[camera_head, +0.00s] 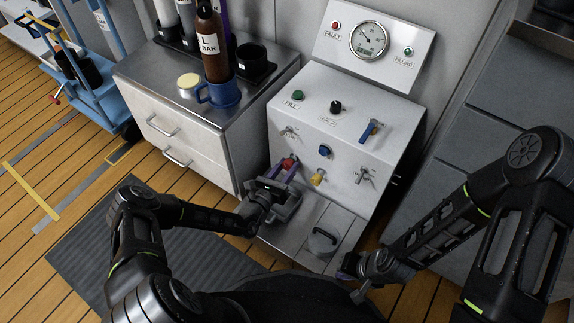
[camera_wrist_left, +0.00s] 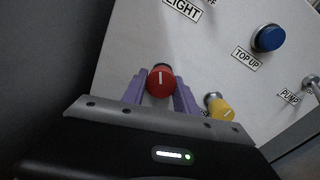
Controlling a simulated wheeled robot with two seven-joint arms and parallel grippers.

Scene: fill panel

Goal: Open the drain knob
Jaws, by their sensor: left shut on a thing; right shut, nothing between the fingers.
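A red knob (camera_head: 288,163) with a white line sits low on the left of the white panel's front. My left gripper (camera_head: 285,174) is shut on this red knob, with its purple fingers on either side. In the left wrist view the red knob (camera_wrist_left: 160,80) shows between the fingertips, its white line near upright. A yellow knob (camera_head: 318,177) is just to the right, also visible in the left wrist view (camera_wrist_left: 219,107). No drain label is readable. My right gripper (camera_head: 346,268) is shut and empty, low near the panel base, partly hidden.
The panel (camera_head: 300,122) also carries a blue button (camera_head: 325,151), metal toggle switches, a blue lever (camera_head: 371,130), a green button (camera_head: 298,95) and a black knob (camera_head: 336,107). A gauge (camera_head: 369,41) stands above. A drawer cabinet (camera_head: 185,140) with bottles is at left.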

